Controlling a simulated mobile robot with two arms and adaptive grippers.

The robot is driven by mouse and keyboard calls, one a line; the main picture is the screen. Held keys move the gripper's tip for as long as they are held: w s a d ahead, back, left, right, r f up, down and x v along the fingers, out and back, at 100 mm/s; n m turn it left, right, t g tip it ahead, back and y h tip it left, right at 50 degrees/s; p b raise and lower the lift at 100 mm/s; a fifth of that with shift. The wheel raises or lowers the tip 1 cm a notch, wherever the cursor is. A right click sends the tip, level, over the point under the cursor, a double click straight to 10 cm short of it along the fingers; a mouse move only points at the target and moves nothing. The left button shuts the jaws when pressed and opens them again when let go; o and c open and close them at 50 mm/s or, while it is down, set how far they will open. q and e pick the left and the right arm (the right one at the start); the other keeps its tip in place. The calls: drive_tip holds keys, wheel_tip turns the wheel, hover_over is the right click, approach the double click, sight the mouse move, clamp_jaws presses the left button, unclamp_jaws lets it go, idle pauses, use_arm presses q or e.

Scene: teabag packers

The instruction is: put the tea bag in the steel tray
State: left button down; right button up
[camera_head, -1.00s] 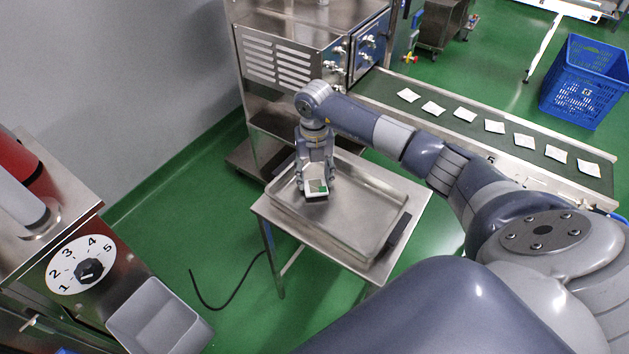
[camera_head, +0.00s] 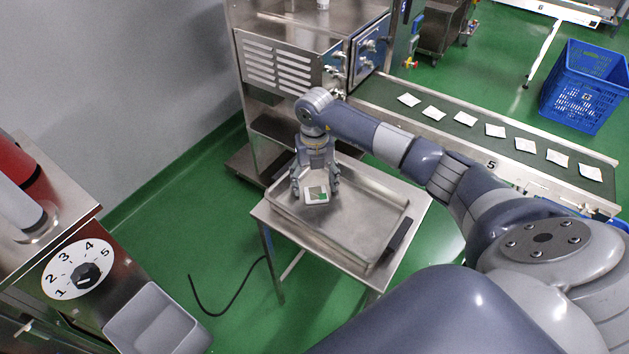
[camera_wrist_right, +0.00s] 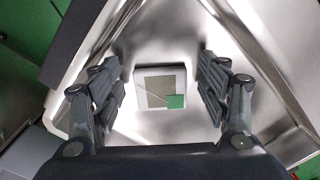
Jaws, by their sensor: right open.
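The tea bag (camera_head: 316,195) is a small white square packet with a grey-beige middle and a green corner tag. It lies in the left part of the steel tray (camera_head: 352,257), a shallow rectangular metal tray. My right gripper (camera_head: 315,190) is open over the tea bag, with one finger on each side of it. In the right wrist view the tea bag (camera_wrist_right: 161,88) lies between the spread fingers with gaps on both sides, on the shiny tray floor. My left gripper is not in view.
The tray stands on a small steel table (camera_head: 268,215). Behind it a conveyor (camera_head: 400,88) carries several white packets (camera_head: 495,131). A blue crate (camera_head: 585,85) stands at the far right. A grey bin (camera_head: 158,318) and dial machine (camera_head: 77,268) are at the lower left.

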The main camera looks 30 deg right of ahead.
sight(315, 187)
wheel_tip(315, 187, up, 12)
drive_tip(key=p, duration=0.9)
drive_tip(key=shift+r, duration=0.15)
drive_tip(key=shift+s, duration=0.1)
